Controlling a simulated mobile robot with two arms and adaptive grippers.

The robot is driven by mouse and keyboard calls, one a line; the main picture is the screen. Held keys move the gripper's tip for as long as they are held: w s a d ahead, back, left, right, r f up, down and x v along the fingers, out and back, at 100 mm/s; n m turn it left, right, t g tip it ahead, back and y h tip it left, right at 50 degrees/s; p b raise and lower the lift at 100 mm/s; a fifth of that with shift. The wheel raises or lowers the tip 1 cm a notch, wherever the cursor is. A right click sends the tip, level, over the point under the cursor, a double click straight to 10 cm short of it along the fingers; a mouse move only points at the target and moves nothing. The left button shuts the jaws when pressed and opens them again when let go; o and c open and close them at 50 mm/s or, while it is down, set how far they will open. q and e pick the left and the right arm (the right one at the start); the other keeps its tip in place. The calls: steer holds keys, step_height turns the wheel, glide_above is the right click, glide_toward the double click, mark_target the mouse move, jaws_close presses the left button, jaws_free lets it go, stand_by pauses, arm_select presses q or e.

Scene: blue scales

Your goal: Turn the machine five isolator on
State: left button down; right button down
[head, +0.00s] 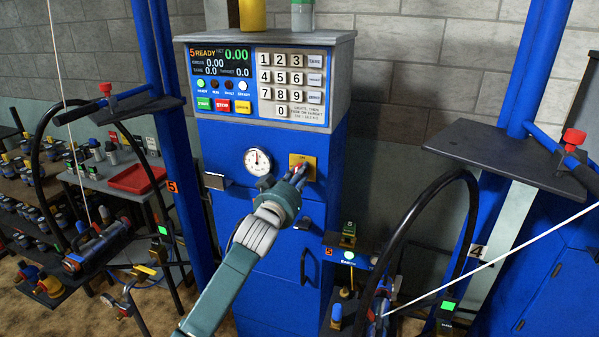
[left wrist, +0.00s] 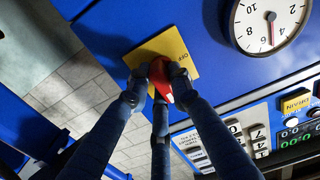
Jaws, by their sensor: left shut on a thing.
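The machine five cabinet (head: 265,225) is blue, with "5 READY" on its display (head: 220,60). The isolator's yellow plate (head: 311,161) is on its front, right of a round gauge (head: 257,161). My left gripper (head: 298,172) reaches up to this plate and covers part of it. In the left wrist view the gripper's fingers (left wrist: 160,82) are closed around the red isolator handle (left wrist: 161,77), in front of the yellow plate (left wrist: 163,47). The word "OFF" shows on the plate near the handle. My right gripper is not in view.
A keypad (head: 282,77) and coloured buttons are above the isolator. A dark vertical door handle (head: 304,265) is below it. Blue posts with dark shelves (head: 505,155) and black hoses stand on both sides. A red tray (head: 137,179) lies on a bench at left.

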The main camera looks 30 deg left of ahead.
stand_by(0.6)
arm_select(q)
steer(key=c, duration=1.5)
jaws_free()
steer(key=shift+c, duration=0.2)
steer(key=shift+s, duration=0.25)
steer(key=v, duration=1.1)
steer(key=shift+s, duration=0.25)
steer(key=shift+f, duration=0.1)
